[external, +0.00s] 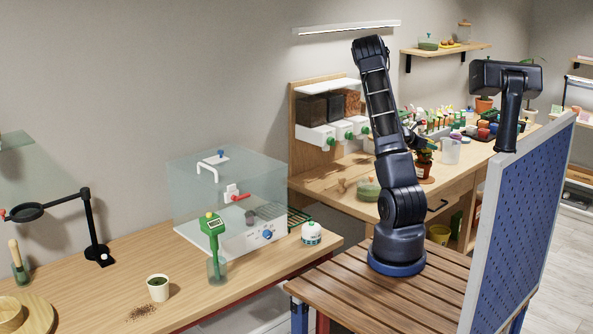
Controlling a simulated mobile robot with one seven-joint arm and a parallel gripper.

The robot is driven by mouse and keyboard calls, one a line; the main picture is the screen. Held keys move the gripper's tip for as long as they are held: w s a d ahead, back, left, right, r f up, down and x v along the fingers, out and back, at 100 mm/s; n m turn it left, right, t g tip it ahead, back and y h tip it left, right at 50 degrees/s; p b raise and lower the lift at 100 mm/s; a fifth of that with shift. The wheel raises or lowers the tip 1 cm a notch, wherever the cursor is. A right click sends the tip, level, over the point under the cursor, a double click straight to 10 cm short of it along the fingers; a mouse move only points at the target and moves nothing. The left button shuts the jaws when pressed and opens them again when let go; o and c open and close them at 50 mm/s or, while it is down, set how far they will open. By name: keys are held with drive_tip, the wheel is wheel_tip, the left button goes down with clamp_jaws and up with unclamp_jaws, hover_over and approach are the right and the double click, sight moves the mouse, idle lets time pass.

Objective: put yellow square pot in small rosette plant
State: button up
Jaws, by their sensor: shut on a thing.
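My arm rises from its base on the slatted wooden stand. Its far end comes down behind the upper links, and what shows of my gripper (418,142) is a small dark shape over the back bench. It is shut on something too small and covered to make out. A green leafy plant in a terracotta pot (424,171) stands just below it on the bench; I cannot tell whether they touch. A yellow pot (440,234) sits low in the bench's open shelf; its shape looks rounded. I cannot surely pick out a small rosette plant or a square yellow pot.
Small coloured pots (484,132), a white cup (451,151) and a glass dome (368,189) crowd the back bench (345,177). A blue pegboard (525,225) stands at right. The left bench holds a clear cabinet (229,200) and a soil-filled cup (158,288).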

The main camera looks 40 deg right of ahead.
drive_tip(key=o, duration=1)
drive_tip(key=shift+r, duration=0.4)
drive_tip(key=v, duration=1.2)
drive_tip(key=shift+r, duration=0.15)
